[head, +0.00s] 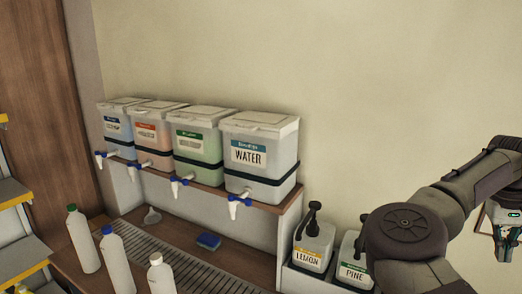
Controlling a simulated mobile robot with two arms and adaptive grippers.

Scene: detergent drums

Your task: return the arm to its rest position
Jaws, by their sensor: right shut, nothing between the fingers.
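My right arm comes in from the lower right and bends at a large dark joint, with its forearm reaching up to the right edge. My right gripper (504,256) hangs at the far right edge, partly cut off by the frame. It is shut and empty, pointing down, to the right of the pump bottles and apart from them. My left gripper is not in view.
Several drums with taps, one marked WATER (281,160), stand on a shelf (291,202). Bottles (82,240), a blue sponge (208,241) and a drain grate (176,258) are below. LEMON (311,254) and PINE (351,271) pump bottles stand close beside my arm.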

